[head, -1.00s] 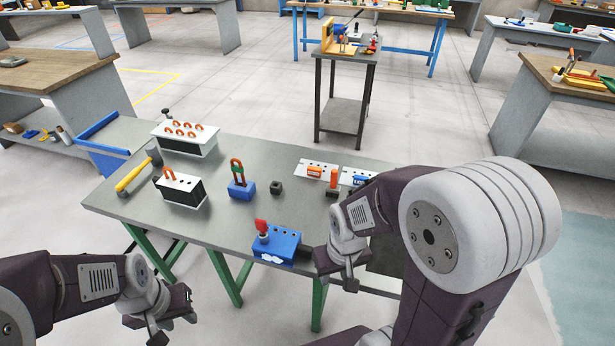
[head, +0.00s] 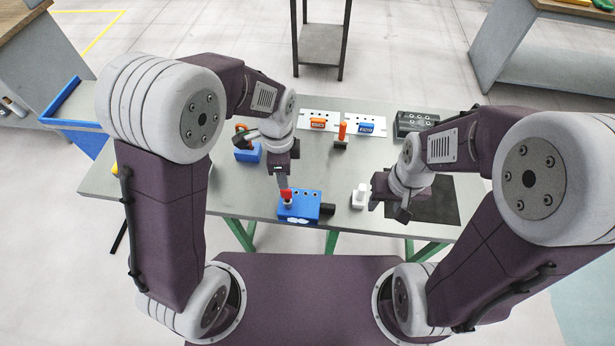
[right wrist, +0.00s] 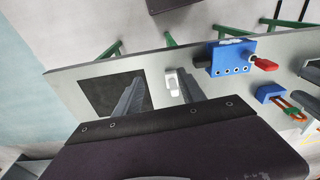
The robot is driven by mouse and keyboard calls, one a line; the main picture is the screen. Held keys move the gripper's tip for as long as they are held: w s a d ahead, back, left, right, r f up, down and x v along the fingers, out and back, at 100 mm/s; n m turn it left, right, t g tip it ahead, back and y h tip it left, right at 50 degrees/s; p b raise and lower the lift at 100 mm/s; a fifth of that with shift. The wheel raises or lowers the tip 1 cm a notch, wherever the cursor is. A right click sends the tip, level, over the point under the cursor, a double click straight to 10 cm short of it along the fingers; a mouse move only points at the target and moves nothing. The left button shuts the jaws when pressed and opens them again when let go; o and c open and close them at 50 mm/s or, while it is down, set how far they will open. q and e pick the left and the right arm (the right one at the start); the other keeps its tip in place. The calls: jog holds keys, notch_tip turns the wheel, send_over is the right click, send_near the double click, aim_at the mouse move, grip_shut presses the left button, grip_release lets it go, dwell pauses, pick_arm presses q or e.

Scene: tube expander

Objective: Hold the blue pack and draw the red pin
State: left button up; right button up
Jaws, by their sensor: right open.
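The blue pack (head: 302,207) stands near the front edge of the table; the right wrist view also shows it (right wrist: 231,58), with a row of holes. The red pin (head: 286,196) sticks out at its left end, and its red head shows in the right wrist view (right wrist: 266,64). My left gripper (head: 282,180) points down just above and behind the pin; its finger gap is too small to judge. My right gripper (head: 389,198) is open and empty, right of the pack and apart from it. Its spread fingers show in the right wrist view (right wrist: 160,95).
A small white block (head: 359,196) stands between the pack and my right gripper. A dark mat (head: 440,207) lies at the right. Behind are an orange-handled tool (head: 342,130), white plates (head: 366,127) and a dark block with holes (head: 415,122). A blue padlock-like block (head: 247,154) stands left.

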jog(key=m, duration=0.1)
jog(key=m+g, duration=0.1)
jog(key=m, duration=1.7)
send_over(333, 206)
notch_tip(333, 206, down, 13)
jog(key=shift+d+r, duration=0.15)
jog(key=shift+s, duration=0.15)
notch_tip(333, 206, down, 9)
jog(key=shift+f, duration=0.1)
grip_shut()
